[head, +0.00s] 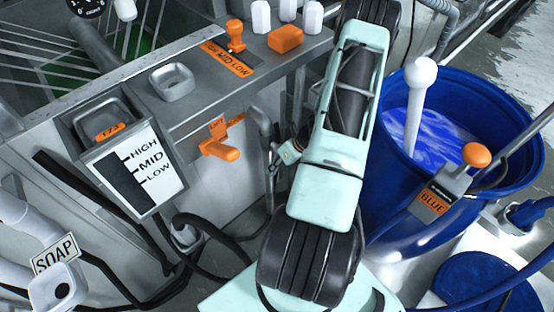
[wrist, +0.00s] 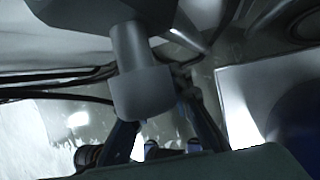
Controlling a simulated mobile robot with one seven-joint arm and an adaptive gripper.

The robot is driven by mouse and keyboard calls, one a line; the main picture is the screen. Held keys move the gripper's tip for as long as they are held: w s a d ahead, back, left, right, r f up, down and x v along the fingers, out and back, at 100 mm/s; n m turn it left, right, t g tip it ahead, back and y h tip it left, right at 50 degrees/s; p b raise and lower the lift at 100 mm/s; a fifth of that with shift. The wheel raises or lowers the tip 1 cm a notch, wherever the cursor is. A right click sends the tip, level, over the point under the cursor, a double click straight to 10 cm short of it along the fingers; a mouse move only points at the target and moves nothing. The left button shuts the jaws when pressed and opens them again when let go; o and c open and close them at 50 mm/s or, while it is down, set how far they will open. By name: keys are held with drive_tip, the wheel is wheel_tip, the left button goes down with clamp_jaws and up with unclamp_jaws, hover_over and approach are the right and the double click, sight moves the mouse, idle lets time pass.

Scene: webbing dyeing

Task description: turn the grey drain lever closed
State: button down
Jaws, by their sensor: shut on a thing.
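A grey lever-like part with a thick rounded end (wrist: 143,92) hangs down in the middle of the wrist view. I take it to be the drain lever. My gripper (wrist: 168,88) reaches up beside and behind it with two dark fingers, the left one partly covered by the grey end. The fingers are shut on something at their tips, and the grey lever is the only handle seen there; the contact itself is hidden.
Left of my arm, a steel tank carries an orange-handled lever (head: 220,151) and a HIGH/MID/LOW gauge (head: 141,171). A blue barrel (head: 487,95) with a white stick stands close on the right. Black hoses (head: 215,232) cross the floor at lower left.

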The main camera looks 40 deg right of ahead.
drive_tip(key=shift+s+a+r+y+p, duration=0.15)
drive_tip(key=shift+a+r+y+p, duration=0.15)
drive_tip(key=shift+a+y+p, duration=0.55)
drive_tip(key=shift+s+a+r+m+y+b, duration=0.1)
drive_tip(key=shift+a+r+m+y+b, duration=0.35)
drive_tip(key=shift+y+b, duration=0.6)
drive_tip(key=shift+w+a+r+m+y+b, duration=0.1)
drive_tip(key=shift+a+r+m+y+b, duration=0.1)
drive_tip(key=shift+a+r+y+b, duration=0.6)
drive_tip(key=shift+s+a+r+m+y+b, duration=0.1)
drive_tip(key=shift+a+r+m+y+b, duration=0.2)
drive_tip(key=shift+y+b, duration=0.95)
drive_tip(key=c, duration=1.8)
unclamp_jaws()
drive_tip(key=shift+o, duration=0.2)
drive_tip(key=v, duration=0.7)
drive_tip(key=shift+d, duration=0.25)
